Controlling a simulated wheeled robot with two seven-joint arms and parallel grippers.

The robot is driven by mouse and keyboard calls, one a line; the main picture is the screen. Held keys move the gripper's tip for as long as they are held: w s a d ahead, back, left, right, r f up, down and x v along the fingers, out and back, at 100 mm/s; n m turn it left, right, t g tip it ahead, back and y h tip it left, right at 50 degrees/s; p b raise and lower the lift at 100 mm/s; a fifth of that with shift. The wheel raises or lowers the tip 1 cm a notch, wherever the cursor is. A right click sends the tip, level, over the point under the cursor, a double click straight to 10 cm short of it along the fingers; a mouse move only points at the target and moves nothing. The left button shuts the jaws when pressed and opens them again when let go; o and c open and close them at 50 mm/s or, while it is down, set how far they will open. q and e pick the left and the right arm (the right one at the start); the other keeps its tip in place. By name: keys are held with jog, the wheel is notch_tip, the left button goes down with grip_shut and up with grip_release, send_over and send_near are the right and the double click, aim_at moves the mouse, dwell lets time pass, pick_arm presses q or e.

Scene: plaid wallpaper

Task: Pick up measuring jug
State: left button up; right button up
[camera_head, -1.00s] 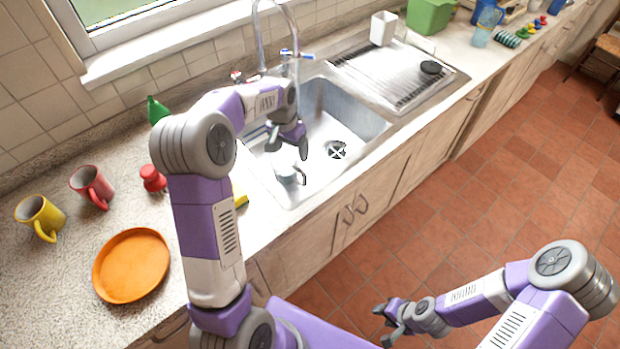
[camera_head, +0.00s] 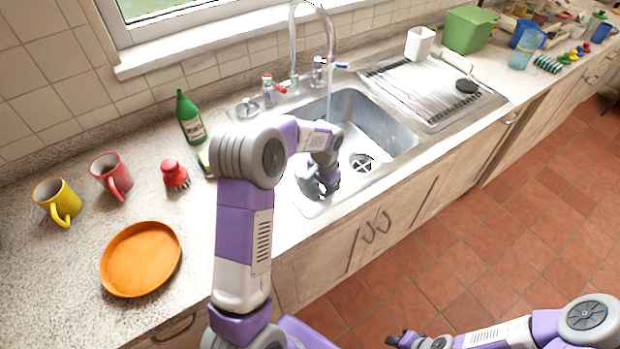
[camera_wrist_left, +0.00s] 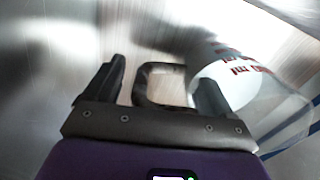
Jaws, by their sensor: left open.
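The measuring jug (camera_wrist_left: 258,92) is in the left wrist view, a clear vessel with red markings and a dark handle (camera_wrist_left: 155,84). My left gripper (camera_wrist_left: 160,88) is open, and the handle lies between its two fingers. The jug's body is to the right, partly behind the right finger. In the head view my left gripper (camera_head: 322,188) is down inside the sink at its near left side. There the arm and gripper hide most or all of the jug. My right gripper (camera_head: 396,338) is at the bottom edge, over the floor, too small to read.
The metal sink (camera_head: 385,125) has walls close around my left gripper, with the tap (camera_head: 318,72) behind. A green bottle (camera_head: 190,118), red brush (camera_head: 174,175), red mug (camera_head: 112,176), yellow mug (camera_head: 58,200) and orange plate (camera_head: 141,258) stand on the left counter.

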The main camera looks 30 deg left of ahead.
pick_arm(q)
jog(key=shift+c, duration=0.4)
jog(key=c, duration=1.2)
jog(key=shift+r, duration=0.1)
jog(key=shift+c, duration=0.6)
jog(key=shift+r, duration=0.1)
